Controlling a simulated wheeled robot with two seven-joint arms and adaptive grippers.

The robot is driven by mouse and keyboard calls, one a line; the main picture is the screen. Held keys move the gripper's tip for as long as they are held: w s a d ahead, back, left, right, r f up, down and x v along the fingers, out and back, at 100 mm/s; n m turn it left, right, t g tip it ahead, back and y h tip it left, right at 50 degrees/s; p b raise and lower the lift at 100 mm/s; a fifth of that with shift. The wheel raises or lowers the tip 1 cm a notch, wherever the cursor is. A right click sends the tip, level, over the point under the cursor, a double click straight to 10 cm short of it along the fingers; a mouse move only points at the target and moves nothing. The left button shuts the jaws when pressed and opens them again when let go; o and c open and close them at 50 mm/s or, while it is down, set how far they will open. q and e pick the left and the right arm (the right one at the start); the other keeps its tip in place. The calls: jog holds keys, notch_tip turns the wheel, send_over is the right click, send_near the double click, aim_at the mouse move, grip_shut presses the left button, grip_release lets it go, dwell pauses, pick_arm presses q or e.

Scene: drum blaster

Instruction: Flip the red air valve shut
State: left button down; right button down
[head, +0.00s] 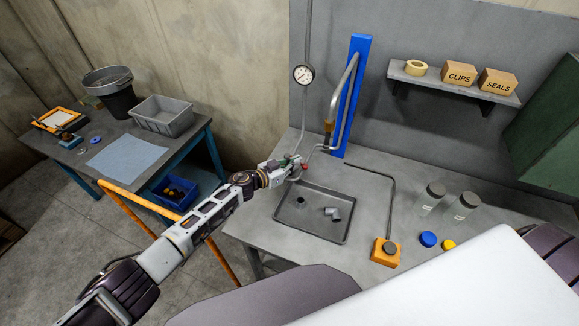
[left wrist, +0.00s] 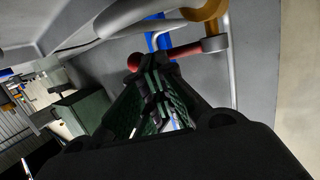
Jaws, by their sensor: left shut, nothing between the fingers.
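The red air valve (head: 305,166) shows as a small red spot at the lower end of the grey pipe, right by the tip of my left gripper (head: 292,168). In the left wrist view, its red lever (left wrist: 186,50) runs left from a grey collar, and a red ball (left wrist: 134,61) shows on the other side of the fingertips. My left gripper (left wrist: 155,72) is shut and empty, with its fingertips across the middle of the lever, hiding that part. I cannot tell whether they touch it. My right gripper is not in view.
A grey tray (head: 333,238) with pipe fittings lies on the bench below the gripper. A pressure gauge (head: 303,74) and a blue upright (head: 359,60) stand behind. An orange block (head: 386,252) with a bent rod and clear jars (head: 430,198) are to the right.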

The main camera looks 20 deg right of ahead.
pick_arm(q)
jog(key=shift+w+d, duration=0.1)
jog(key=shift+d, duration=0.6)
pick_arm(e)
jog(key=shift+s+d+r, duration=0.2)
jog(key=shift+d, duration=0.15)
pick_arm(q)
jog(key=shift+d, duration=0.2)
pick_arm(e)
jog(key=shift+a+r, duration=0.1)
jog(key=shift+a, duration=0.3)
pick_arm(q)
jog(key=shift+a+p, duration=0.1)
jog(key=shift+p, duration=0.3)
pick_arm(e)
jog(key=shift+r, duration=0.1)
